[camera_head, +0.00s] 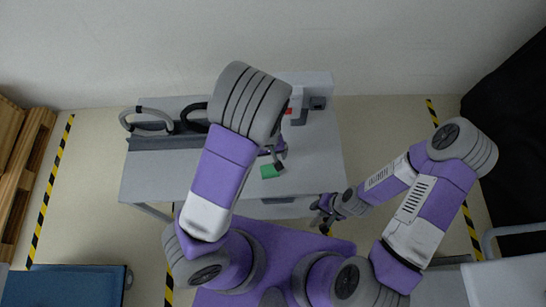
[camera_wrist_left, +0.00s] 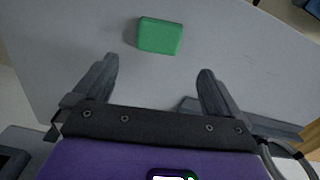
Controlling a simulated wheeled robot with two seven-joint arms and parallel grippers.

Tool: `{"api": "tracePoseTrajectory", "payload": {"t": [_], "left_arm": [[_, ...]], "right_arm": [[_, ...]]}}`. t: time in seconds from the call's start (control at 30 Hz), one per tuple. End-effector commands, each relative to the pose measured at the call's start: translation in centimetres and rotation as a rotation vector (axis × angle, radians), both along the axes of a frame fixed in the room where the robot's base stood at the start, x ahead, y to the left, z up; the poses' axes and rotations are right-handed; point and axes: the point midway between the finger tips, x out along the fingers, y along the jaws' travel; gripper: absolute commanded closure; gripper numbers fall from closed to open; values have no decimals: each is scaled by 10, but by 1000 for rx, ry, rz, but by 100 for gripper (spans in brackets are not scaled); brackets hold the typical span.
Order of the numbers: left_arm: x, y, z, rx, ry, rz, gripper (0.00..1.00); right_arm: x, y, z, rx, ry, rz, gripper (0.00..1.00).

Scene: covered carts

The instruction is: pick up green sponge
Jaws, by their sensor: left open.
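The green sponge (camera_head: 270,171) lies on the grey table top (camera_head: 315,165), close to its front edge. In the left wrist view the sponge (camera_wrist_left: 160,36) is ahead of the fingertips, roughly centred between them, with a gap to it. My left gripper (camera_wrist_left: 157,68) is open and empty, with its two dark fingers spread. In the head view my left gripper (camera_head: 277,158) is mostly hidden behind my left arm, just beside the sponge. My right gripper (camera_head: 323,209) hangs near the table's front right corner; it is too small to tell how its fingers stand.
Black and grey curved handles (camera_head: 150,121) stand at the table's back left. A grey device (camera_head: 315,98) with a red part sits at the back right. A blue cart (camera_head: 65,285) is at the lower left and wooden pallets (camera_head: 25,150) are at the far left. The table's right front is clear.

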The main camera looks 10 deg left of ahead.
Motion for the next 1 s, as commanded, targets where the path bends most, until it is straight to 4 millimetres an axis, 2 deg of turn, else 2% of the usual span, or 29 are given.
{"api": "tracePoseTrajectory", "payload": {"t": [0.5,0.6,0.83,1.0], "left_arm": [[-7,-8,-67,1,4,2,1],[-7,-8,-73,2,1,1,1],[-7,-9,-73,1,0,0,1],[-7,-9,-73,1,0,0,27]], "right_arm": [[0,0,-20,0,1,-1,65],[0,0,-21,0,0,-1,65],[0,0,-20,0,0,0,65],[0,0,-20,0,0,0,65]]}}
